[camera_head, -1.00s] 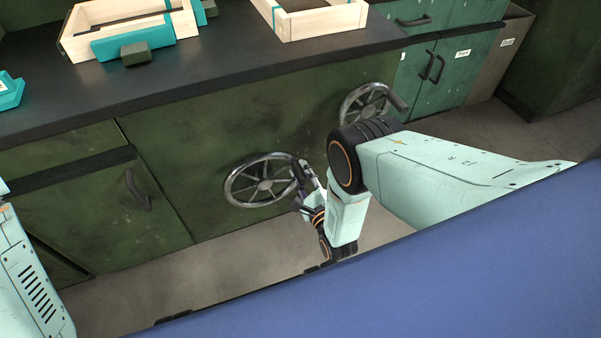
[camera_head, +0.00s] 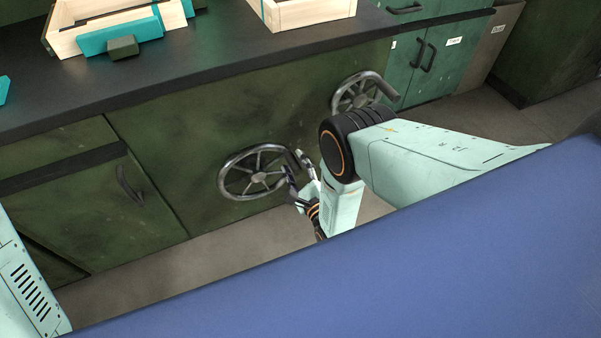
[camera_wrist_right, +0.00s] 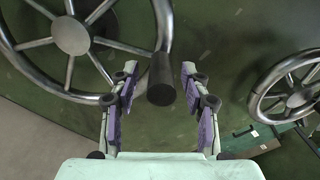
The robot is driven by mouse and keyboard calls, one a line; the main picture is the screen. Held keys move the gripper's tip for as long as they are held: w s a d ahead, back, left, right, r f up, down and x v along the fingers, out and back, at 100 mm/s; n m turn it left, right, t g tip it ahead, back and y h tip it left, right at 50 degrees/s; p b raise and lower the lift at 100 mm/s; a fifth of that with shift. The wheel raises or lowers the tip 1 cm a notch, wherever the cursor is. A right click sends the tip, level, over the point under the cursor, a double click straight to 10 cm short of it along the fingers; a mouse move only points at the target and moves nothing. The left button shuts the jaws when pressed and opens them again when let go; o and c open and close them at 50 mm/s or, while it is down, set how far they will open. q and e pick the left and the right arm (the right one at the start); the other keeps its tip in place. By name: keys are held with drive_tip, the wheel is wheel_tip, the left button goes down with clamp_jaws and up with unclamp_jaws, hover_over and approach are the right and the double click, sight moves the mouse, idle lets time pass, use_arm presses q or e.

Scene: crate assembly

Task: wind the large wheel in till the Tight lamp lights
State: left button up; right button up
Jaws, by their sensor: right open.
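The nearer spoked metal wheel (camera_head: 222,178), which looks the larger, is on the green cabinet front under the counter. It also shows at the upper left of the right wrist view (camera_wrist_right: 72,36). Its dark handle (camera_wrist_right: 161,80) sticks out from the rim toward the wrist camera. My right gripper (camera_head: 300,178) is at the right side of this wheel. In the wrist view its purple-padded fingers (camera_wrist_right: 159,72) are apart, one on each side of the handle, with gaps showing. My left gripper is out of view. I see no Tight lamp.
A second wheel (camera_head: 358,92) with its own handle is farther right on the cabinet front. The dark counter (camera_head: 210,62) above carries wooden crate parts (camera_head: 302,14) and a dark green block (camera_head: 123,47). A cabinet handle (camera_head: 128,185) juts out at left. Floor is open below.

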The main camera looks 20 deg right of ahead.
drive_tip(key=s, duration=1.1)
drive_tip(key=shift+s+d, duration=0.2)
drive_tip(key=shift+s, duration=0.15)
drive_tip(key=s+d+r+n+g+p, duration=0.1)
drive_tip(key=s+r+n+g+p, duration=0.2)
drive_tip(key=s+n+g, duration=0.3)
drive_tip(key=s+r+n+g+p, duration=0.4)
drive_tip(key=s+r+n+g, duration=0.2)
drive_tip(key=s+n, duration=0.4)
drive_tip(key=s+d+r+n+g+p, duration=0.1)
drive_tip(key=s+r+n+g+p, duration=0.2)
drive_tip(key=s+n+g, duration=0.3)
drive_tip(key=s+r+n, duration=0.1)
drive_tip(key=s+n, duration=0.1)
drive_tip(key=n, duration=0.2)
drive_tip(key=shift+s+d+r+h, duration=0.15)
drive_tip(key=shift+d+r+h, duration=0.15)
drive_tip(key=shift+s, duration=0.1)
